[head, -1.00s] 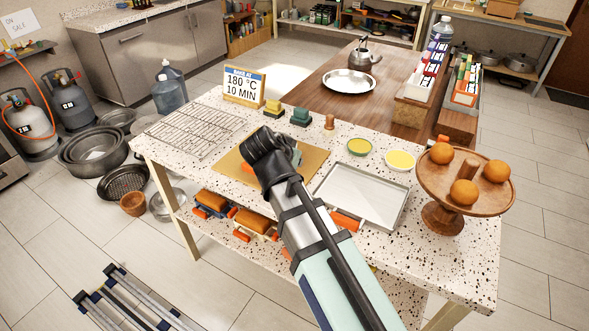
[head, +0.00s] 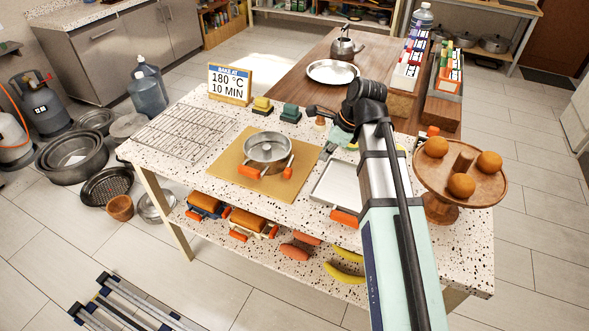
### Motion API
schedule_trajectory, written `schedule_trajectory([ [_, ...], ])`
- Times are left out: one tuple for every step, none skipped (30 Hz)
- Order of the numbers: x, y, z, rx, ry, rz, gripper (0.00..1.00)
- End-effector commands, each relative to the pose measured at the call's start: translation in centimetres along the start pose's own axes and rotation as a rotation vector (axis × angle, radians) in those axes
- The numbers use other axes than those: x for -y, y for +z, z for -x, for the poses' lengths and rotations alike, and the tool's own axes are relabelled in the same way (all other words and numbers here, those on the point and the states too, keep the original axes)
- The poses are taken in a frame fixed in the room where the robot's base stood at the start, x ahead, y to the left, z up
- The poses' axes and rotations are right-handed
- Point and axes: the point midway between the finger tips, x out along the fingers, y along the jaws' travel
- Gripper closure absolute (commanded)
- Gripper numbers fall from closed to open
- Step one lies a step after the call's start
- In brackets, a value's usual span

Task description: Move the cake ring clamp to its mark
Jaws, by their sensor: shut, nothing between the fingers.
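A round silver cake ring (head: 268,147) sits on the tan mat (head: 228,165) on the speckled worktop. Two orange pieces show at its front, a left one (head: 249,171) and a right one (head: 287,173), with a thin metal bar by the right one. They look like clamp parts, but I cannot tell how they are fixed to the ring. No mark for the clamp can be made out. My gripper (head: 328,150) is shut and empty, right of the ring and apart from it, near the mat's right edge. My arm partly hides it.
A white tray (head: 335,194) lies right of the mat, partly behind my arm. A wire rack (head: 180,131) is at left; yellow and green blocks and a sign (head: 230,84) stand behind. A wooden stand (head: 430,178) with oranges is at right. More orange-handled clamps (head: 238,236) lie on the lower shelf.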

Motion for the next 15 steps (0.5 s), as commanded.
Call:
schedule_trajectory([
  [-0.3,0.2,0.0,0.010,0.014,-0.034,1.00],
  [-0.4,0.3,0.0,0.013,0.019,-0.054,1.00],
  [-0.5,0.3,-0.1,0.011,0.022,-0.074,1.00],
  [-0.5,0.2,-0.1,0.010,0.023,-0.085,1.00],
  [-0.5,0.2,-0.2,0.009,0.024,-0.093,1.00],
  [-0.5,0.2,-0.3,0.009,0.024,-0.100,1.00],
  [-0.6,0.2,-0.5,0.008,0.024,-0.102,1.00],
  [-0.6,0.2,-0.7,0.008,0.024,-0.103,1.00],
  [-0.6,0.2,-1.0,0.007,0.025,-0.102,1.00],
  [-0.6,0.3,-1.3,0.007,0.025,-0.102,1.00],
  [-0.6,0.3,-1.6,0.007,0.024,-0.101,1.00],
  [-0.6,0.3,-2.1,0.007,0.024,-0.101,1.00],
  [-0.7,0.2,-2.5,0.007,0.025,-0.101,1.00],
  [-0.7,0.2,-2.9,0.006,0.025,-0.101,1.00],
  [-0.6,0.3,-3.5,0.007,0.024,-0.100,1.00],
])
